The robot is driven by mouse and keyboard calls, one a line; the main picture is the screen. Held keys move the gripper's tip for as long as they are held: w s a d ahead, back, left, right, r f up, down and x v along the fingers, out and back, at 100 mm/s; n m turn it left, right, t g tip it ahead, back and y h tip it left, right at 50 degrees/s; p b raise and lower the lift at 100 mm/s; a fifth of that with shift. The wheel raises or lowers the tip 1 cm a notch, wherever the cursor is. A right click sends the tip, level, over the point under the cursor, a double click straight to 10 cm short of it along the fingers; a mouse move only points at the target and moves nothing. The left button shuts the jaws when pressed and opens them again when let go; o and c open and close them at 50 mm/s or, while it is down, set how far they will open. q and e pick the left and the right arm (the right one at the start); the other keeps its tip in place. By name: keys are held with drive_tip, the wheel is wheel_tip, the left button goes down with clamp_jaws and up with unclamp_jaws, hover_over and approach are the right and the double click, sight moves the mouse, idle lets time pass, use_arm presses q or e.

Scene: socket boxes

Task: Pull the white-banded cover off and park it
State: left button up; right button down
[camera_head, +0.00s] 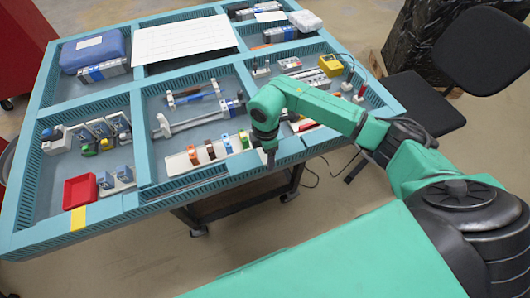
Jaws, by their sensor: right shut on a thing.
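My right gripper (270,158) points down over the front of the blue-green table, at the right end of a pale strip (178,164). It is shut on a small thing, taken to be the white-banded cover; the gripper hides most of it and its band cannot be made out. On the strip stand small banded pieces: an orange one (193,156), a brown one (210,151), a yellow-green one (227,145) and a blue one (244,140). The strip's right end is hidden behind my arm. My left gripper is not in view.
Dividers split the table (110,212) into compartments. A red tray (80,191) lies front left, beside several grey blocks. A blue case (92,50) and a white sheet (185,40) are at the back. A yellow device (331,65) is back right. A black chair (480,50) stands beyond the table.

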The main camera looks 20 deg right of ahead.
drive_tip(key=shift+r, duration=0.3)
wheel_tip(320, 180, up, 5)
drive_tip(key=p, duration=0.4)
drive_tip(key=shift+f, duration=0.1)
idle(0.4)
